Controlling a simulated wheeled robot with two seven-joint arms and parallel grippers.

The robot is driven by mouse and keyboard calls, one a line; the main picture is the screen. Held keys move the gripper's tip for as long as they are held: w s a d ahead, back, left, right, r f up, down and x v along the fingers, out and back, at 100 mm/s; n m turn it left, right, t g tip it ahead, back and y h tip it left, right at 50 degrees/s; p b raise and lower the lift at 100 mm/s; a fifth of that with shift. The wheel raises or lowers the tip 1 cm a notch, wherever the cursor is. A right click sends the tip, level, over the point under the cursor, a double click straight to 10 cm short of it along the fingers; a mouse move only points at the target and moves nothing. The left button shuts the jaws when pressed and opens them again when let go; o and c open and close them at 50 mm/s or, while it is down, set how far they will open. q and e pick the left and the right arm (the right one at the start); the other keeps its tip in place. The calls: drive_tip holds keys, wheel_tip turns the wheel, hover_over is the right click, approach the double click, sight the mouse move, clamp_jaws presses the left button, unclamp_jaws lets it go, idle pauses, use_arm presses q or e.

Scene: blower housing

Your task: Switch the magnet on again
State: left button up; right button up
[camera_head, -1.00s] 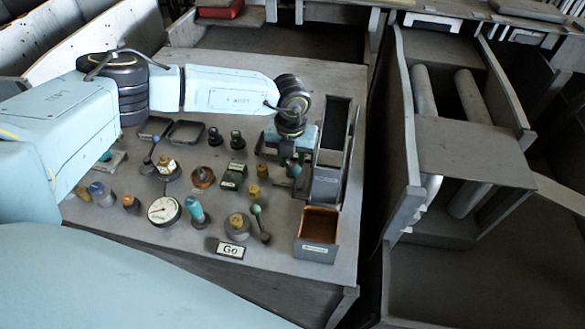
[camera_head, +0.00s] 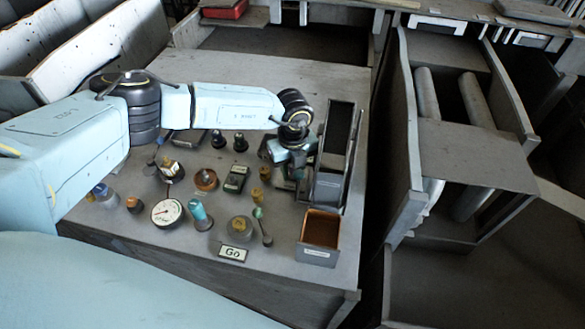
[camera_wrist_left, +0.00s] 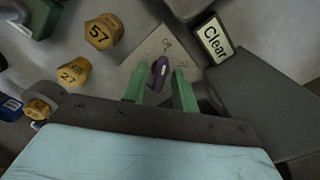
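In the left wrist view, a small dark purple lever or knob (camera_wrist_left: 160,70) stands on a pale square plate (camera_wrist_left: 148,50) with a faint mark. It may be the magnet's switch, but no readable label says so. The two green fingers of my left gripper (camera_wrist_left: 160,90) are apart, one on each side of the lever's near end, with gaps visible. In the head view my left gripper (camera_head: 291,176) is low over the bench, left of the grey bins, and partly hidden by my wrist. The magnet itself cannot be made out. My right gripper is not in view.
Yellow knobs marked 57 (camera_wrist_left: 103,31) and 27 (camera_wrist_left: 73,72) are to the left. A gauge (camera_head: 166,212), "Go" sign (camera_head: 233,253) and open brown-lined bin (camera_head: 318,253) stand nearer the front.

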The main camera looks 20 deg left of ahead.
use_arm(q)
clamp_jaws()
drive_tip(key=m+b, duration=0.1)
drive_tip(key=m, duration=0.2)
drive_tip(key=shift+m, duration=0.9)
drive_tip(key=shift+w, duration=0.1)
drive_tip(key=m+b, duration=0.1)
drive_tip(key=m, duration=0.1)
drive_tip(key=shift+f+m, duration=0.1)
drive_tip(key=shift+m, duration=0.2)
drive_tip(key=shift+m+b, duration=0.4)
drive_tip(key=shift+m, duration=0.7)
